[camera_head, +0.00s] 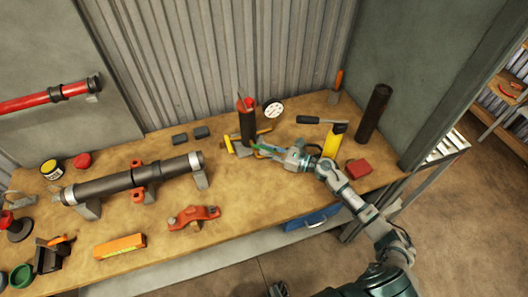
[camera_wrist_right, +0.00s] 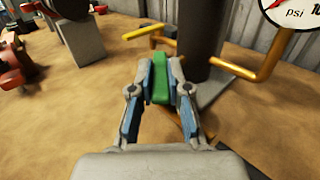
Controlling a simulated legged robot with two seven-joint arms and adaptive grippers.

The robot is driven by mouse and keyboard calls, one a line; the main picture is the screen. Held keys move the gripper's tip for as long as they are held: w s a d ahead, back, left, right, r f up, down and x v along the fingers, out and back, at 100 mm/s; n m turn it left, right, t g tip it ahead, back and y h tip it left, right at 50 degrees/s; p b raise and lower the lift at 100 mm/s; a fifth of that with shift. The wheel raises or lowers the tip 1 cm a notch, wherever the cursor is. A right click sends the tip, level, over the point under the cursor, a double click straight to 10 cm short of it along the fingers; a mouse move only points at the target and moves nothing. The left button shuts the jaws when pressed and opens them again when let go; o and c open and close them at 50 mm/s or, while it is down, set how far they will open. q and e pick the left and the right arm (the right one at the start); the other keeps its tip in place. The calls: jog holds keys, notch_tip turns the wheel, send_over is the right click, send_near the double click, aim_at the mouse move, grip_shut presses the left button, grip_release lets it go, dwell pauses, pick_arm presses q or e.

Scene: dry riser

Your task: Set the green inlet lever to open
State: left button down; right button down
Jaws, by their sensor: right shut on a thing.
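The green inlet lever (camera_wrist_right: 160,78) shows in the right wrist view between the two fingers of my right gripper (camera_wrist_right: 160,82). The gripper is shut on it. In the head view my right gripper (camera_head: 264,150) reaches in from the right to the foot of the dark upright riser pipe (camera_head: 247,127), and only a little green shows at its fingers. The riser has a red top and yellow bars (camera_wrist_right: 230,66) at its base. The lever's pivot is hidden, so its exact setting is unclear. My left gripper is not in view.
A pressure gauge (camera_head: 274,109) stands behind the riser. A yellow bottle (camera_head: 333,140) and a red block (camera_head: 358,169) are close to my right wrist. A long dark pipe assembly (camera_head: 125,182) and a red clamp (camera_head: 194,216) are to the left.

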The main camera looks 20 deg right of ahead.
dwell(0.4)
jog(key=c, duration=1.1)
grip_release()
jog(key=shift+d, duration=0.1)
jog(key=v, duration=1.2)
jog(key=shift+w+d, duration=0.1)
jog(key=shift+w, duration=0.05)
